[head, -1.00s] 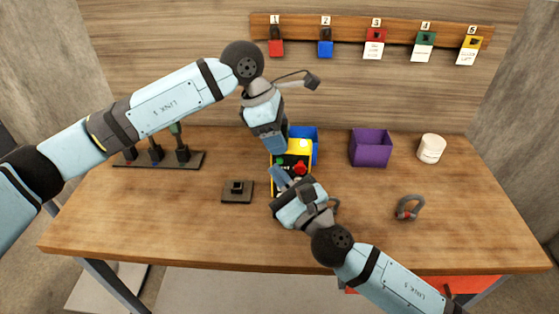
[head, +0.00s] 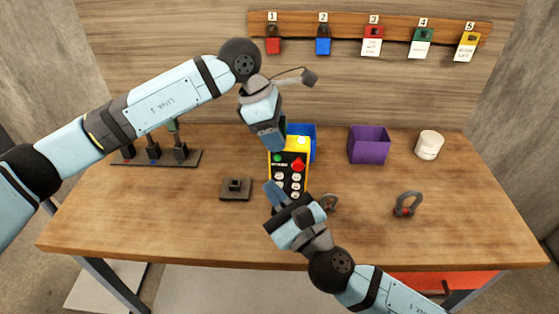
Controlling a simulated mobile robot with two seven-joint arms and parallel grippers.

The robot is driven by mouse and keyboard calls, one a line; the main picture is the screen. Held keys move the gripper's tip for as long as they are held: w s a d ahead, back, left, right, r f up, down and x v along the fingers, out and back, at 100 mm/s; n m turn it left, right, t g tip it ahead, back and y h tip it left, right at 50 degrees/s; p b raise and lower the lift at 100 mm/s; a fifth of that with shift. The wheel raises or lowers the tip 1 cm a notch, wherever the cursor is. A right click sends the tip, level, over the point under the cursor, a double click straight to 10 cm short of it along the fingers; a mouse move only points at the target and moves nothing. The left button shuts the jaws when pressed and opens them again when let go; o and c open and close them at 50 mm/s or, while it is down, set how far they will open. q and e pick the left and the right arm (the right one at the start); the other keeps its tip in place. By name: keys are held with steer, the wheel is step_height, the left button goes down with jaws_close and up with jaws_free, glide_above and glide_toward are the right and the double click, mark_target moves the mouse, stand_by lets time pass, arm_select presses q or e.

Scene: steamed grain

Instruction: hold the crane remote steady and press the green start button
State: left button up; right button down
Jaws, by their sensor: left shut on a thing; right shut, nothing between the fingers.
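The crane remote (head: 292,186) is a yellow box with a black face. It stands upright over the middle of the table. The green start button (head: 278,158) is at the upper left of its face, beside a red button (head: 298,164). Several pale buttons sit below. My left gripper (head: 272,145) is shut on the top of the remote; its fingertips partly hide the upper edge. My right gripper (head: 270,192) is shut and empty, in front of the remote's lower left part and below the green button. I cannot tell whether it touches the remote.
A blue bin (head: 304,130) stands behind the remote, with a purple bin (head: 369,146) and white roll (head: 429,145) to the right. Shackles (head: 408,205) lie at right. A small dark block (head: 235,189) and a black rack (head: 156,157) are at left. Padlocks (head: 372,42) hang on the wall.

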arm_select(q)
steer(key=o, duration=1.4)
steer(key=shift+r, duration=0.1)
